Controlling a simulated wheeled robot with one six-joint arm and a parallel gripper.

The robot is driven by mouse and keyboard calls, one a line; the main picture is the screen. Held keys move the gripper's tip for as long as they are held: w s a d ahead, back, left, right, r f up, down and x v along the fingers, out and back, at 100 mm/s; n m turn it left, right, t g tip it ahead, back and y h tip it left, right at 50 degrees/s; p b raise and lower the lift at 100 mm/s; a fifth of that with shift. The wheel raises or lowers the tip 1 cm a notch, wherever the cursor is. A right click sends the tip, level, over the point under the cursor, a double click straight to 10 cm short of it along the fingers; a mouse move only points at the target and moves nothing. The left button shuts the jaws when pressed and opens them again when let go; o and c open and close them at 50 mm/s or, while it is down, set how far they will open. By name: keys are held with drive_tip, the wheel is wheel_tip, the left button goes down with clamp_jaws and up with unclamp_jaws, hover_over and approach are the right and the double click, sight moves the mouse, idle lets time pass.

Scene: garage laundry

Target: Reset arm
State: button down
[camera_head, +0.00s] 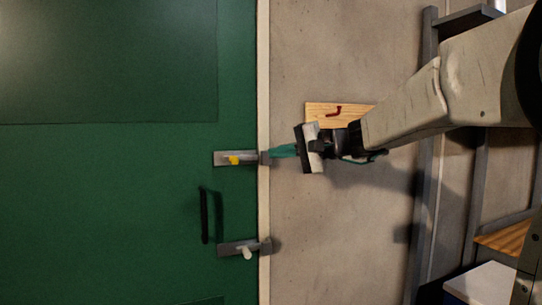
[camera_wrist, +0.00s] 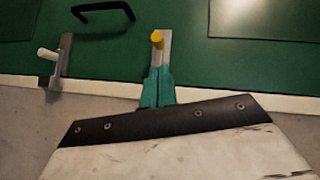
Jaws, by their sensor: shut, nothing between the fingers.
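My gripper (camera_head: 283,151) has teal fingers that are together with nothing seen between them. It points left at the edge of a green door, close to a grey metal latch with a yellow knob (camera_head: 233,159). In the wrist view, the teal fingertips (camera_wrist: 158,75) overlap the near end of this yellow-knobbed latch (camera_wrist: 157,42). I cannot tell whether they touch it. My arm reaches in from the upper right, stretched out in front of the wall.
The green door (camera_head: 110,190) has a black handle (camera_head: 204,215) and a lower latch with a pale knob (camera_head: 246,252). A wooden board with a red hook (camera_head: 333,111) is on the wall behind my wrist. A grey shelf frame (camera_head: 424,190) stands at the right.

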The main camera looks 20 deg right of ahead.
drive_tip(key=shift+s+d, duration=0.45)
drive_tip(key=shift+d, duration=0.05)
drive_tip(key=shift+r, duration=0.1)
drive_tip(key=s+a+f+n+g+h, duration=0.3)
drive_tip(key=s+f+g, duration=0.4)
drive_tip(key=s+f, duration=0.7)
drive_tip(key=s+f+n+g+h, duration=0.1)
drive_tip(key=s+f+n+h, duration=0.1)
drive_tip(key=s+f, duration=0.3)
drive_tip(key=s+a+f+n+g+h, duration=0.1)
drive_tip(key=s+f+h, duration=0.4)
drive_tip(key=s, duration=0.9)
drive_tip(key=shift+f+n+g, duration=0.5)
drive_tip(key=shift+n+g, duration=0.3)
drive_tip(key=shift+a, duration=0.1)
